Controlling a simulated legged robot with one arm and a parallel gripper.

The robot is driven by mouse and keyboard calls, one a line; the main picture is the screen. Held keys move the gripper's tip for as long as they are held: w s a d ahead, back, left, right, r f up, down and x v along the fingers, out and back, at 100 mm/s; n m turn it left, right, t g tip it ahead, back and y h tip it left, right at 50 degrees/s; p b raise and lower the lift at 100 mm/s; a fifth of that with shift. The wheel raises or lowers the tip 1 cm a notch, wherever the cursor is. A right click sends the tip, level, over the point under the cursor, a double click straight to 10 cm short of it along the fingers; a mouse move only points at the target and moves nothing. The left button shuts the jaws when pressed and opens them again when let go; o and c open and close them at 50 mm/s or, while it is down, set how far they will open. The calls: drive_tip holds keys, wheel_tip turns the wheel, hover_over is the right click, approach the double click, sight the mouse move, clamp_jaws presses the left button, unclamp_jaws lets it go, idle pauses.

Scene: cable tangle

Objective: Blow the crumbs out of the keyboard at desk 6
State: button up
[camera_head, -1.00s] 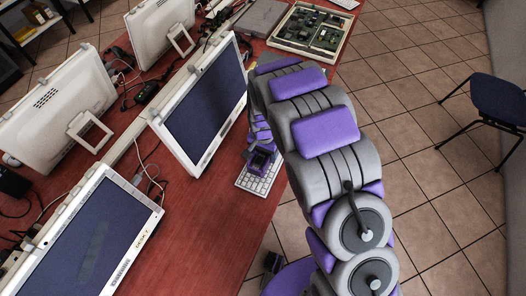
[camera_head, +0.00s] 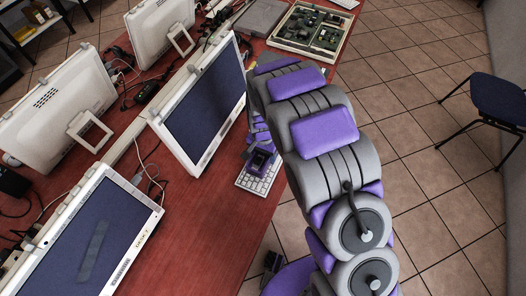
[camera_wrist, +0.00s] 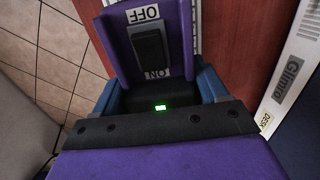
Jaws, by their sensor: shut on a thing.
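My gripper (camera_wrist: 158,92) is shut on a purple blower (camera_wrist: 117,48), with blue fingers on both sides of it. The blower carries a black rocker switch (camera_wrist: 150,46) between OFF and ON labels; I cannot tell which way it is pressed. A small green light glows below the switch. In the head view the purple blower (camera_head: 259,162) is over the white keyboard (camera_head: 261,184), which lies at the red desk's right edge in front of a monitor. The keyboard's far part is hidden by blower and arm. Crumbs are too small to make out.
The white monitor (camera_head: 200,105) stands close left of the blower; its labelled frame (camera_wrist: 290,75) shows at right in the wrist view. Another monitor (camera_head: 95,235) stands nearer. An open electronics case (camera_head: 310,40) lies beyond.

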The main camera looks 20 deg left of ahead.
sight(257, 162)
drive_tip(key=shift+s+a, duration=0.15)
drive_tip(key=shift+s, duration=1.95)
drive_tip(key=shift+s+p, duration=0.15)
drive_tip(key=shift+p, duration=0.15)
drive_tip(key=shift+s+a, duration=0.2)
drive_tip(key=shift+s, duration=1.95)
drive_tip(key=shift+r, duration=0.15)
wheel_tip(257, 162, up, 6)
drive_tip(key=p, duration=0.3)
